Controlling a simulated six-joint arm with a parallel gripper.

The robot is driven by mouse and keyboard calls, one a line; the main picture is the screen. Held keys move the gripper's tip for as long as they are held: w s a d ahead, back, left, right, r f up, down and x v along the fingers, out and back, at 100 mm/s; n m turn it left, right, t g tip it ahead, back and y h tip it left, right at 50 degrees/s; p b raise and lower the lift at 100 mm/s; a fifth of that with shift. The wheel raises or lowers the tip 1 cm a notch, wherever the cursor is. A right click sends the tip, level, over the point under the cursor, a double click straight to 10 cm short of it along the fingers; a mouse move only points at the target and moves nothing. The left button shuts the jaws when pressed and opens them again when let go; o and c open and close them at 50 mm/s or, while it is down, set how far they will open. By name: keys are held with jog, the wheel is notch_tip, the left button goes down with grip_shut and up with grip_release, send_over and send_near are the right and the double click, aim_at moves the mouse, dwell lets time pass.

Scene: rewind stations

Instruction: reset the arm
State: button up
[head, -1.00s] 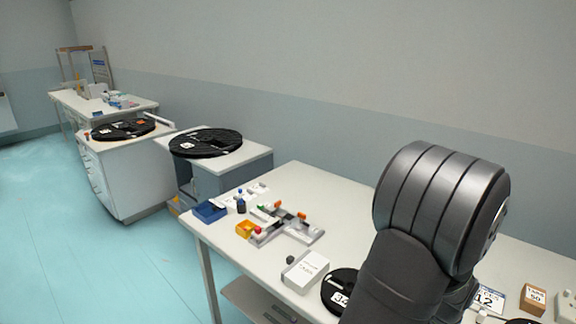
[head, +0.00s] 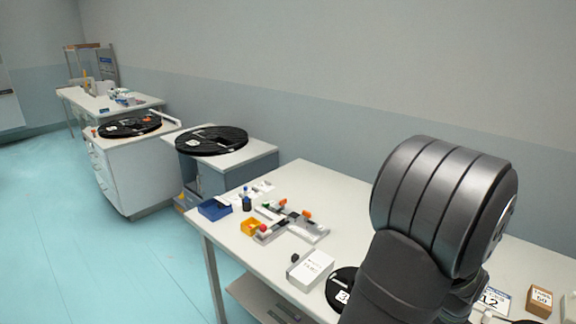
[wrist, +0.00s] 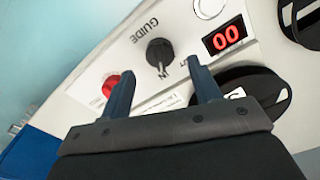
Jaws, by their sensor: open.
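In the wrist view my gripper (wrist: 163,95) is open, with its two dark blue fingers spread and nothing between them. Beyond the fingers is a pale panel (wrist: 178,32) with a black knob (wrist: 160,54) by the words GUIDE and IN. A red display on it (wrist: 225,36) reads 00. A red button (wrist: 110,86) shows beside the left finger, and a black round part (wrist: 250,84) is partly hidden behind the right finger. In the head view my own dark arm fills the right side, and the gripper does not show there.
Large black reels (head: 212,140) lie on cabinets at the left. Floor on the left is clear.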

notch_tip(320, 180, up, 14)
notch_tip(320, 180, down, 18)
jog(key=shift+f, duration=0.2)
jog(key=n, duration=0.6)
jog(key=shift+r, duration=0.1)
jog(key=n, duration=0.6)
dwell(0.5)
